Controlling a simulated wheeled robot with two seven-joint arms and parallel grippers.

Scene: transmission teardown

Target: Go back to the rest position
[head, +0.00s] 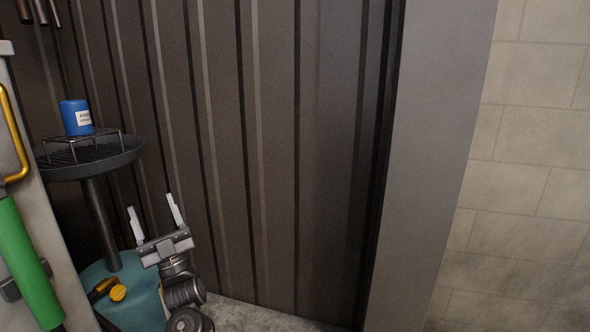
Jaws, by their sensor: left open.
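My left gripper (156,217) shows at the lower left, with its two pale fingers spread apart and pointing up. Nothing is between the fingers. It is in front of the dark ribbed wall and to the right of a round dark pan on a post. My right gripper is not in view.
The dark pan (118,161) carries a wire rack and a blue can (76,118) above a teal base (137,297). A pale cabinet with a yellow handle (14,140) and a green cylinder (22,258) stands at far left. A ribbed wall (270,150) fills the middle.

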